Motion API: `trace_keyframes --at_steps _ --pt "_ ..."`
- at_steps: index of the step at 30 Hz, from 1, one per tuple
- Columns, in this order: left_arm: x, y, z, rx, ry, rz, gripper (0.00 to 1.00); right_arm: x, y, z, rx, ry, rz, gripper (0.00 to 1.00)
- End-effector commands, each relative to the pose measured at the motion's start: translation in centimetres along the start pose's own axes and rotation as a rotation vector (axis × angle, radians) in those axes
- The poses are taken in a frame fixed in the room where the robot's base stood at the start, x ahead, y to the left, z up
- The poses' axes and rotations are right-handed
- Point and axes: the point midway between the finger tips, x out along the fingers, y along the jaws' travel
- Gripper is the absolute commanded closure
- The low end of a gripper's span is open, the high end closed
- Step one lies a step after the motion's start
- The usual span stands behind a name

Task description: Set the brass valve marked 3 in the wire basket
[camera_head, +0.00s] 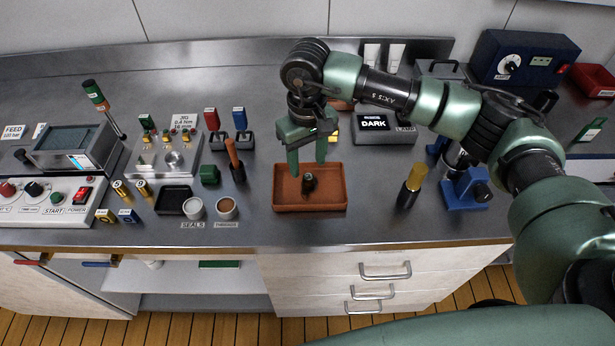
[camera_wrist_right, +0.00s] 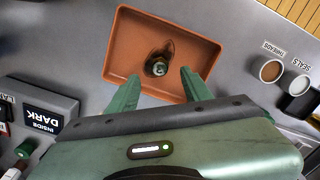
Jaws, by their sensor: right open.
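My right gripper (camera_head: 307,160) is open and points down over a terracotta-coloured tray (camera_head: 280,206). A small dark object (camera_head: 309,184) stands in the tray, just below and between the fingertips. In the right wrist view, its round top (camera_wrist_right: 159,68) carries a pale mark I cannot read, with a dark shadow beside it. The open fingers (camera_wrist_right: 158,82) stand on either side, short of it. Small brass-and-dark pieces (camera_head: 121,191) stand at the left, and a larger brass-topped dark cylinder (camera_head: 411,186) stands right of the tray. I cannot make out a wire basket or a 3. My left gripper is not in view.
A dark box labelled DARK (camera_head: 385,127) stands behind the tray to the right. A blue fixture (camera_head: 466,190) is farther right. Cups (camera_head: 227,208) and an orange-handled tool (camera_head: 234,160) are left of the tray. The counter in front of the tray is bare.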

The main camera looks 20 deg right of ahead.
Motion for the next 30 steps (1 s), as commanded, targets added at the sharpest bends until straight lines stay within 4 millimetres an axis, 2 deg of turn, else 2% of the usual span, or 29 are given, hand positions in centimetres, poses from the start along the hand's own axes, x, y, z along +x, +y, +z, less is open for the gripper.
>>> trace_keyframes --at_steps 7,12,20,25,30 --pt "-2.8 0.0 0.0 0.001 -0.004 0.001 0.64 3.0 0.0 0.3 0.001 -0.004 -0.004 0.51" --pt "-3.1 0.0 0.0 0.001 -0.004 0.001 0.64 5.2 -0.1 0.2 0.002 -0.001 -0.005 0.51" --pt "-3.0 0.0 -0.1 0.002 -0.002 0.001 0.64 5.6 -0.1 0.1 0.001 0.003 -0.005 0.51" --pt "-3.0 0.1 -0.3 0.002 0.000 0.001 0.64 5.6 -0.1 0.1 0.001 0.002 -0.005 0.98" --pt "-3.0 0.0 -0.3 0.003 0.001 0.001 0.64 5.6 -0.1 0.1 0.001 0.002 -0.005 1.00"
